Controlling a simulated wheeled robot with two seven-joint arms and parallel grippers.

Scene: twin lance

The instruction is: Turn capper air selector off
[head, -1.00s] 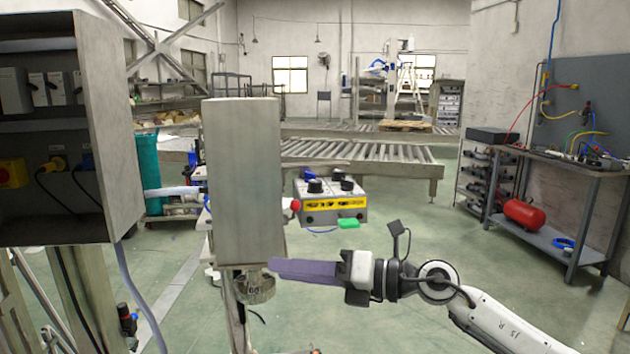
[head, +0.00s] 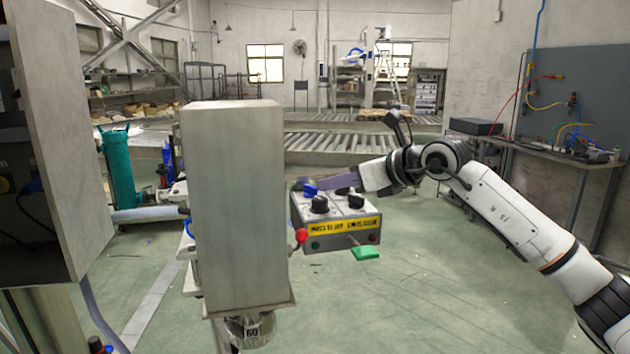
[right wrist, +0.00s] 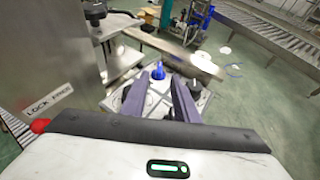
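A grey control box (head: 345,228) with a yellow label stands right of the tall metal housing. On its top are a blue knob (head: 310,189) and several black knobs, among them a front black knob (head: 319,205) and a right black knob (head: 356,199). I cannot tell from the lettering which is the capper air selector. My right gripper (head: 318,183) reaches in from the right over the box's back edge. In the right wrist view its purple fingers (right wrist: 158,88) are apart, with the blue knob (right wrist: 157,72) showing between their tips; contact is unclear. My left gripper is not in view.
The tall metal housing (head: 236,200) stands close left of the box. A red-ball lever (head: 301,236) and a green piece (head: 366,253) stick out at the box's front. An electrical cabinet (head: 50,150) is at far left. The floor to the right is open.

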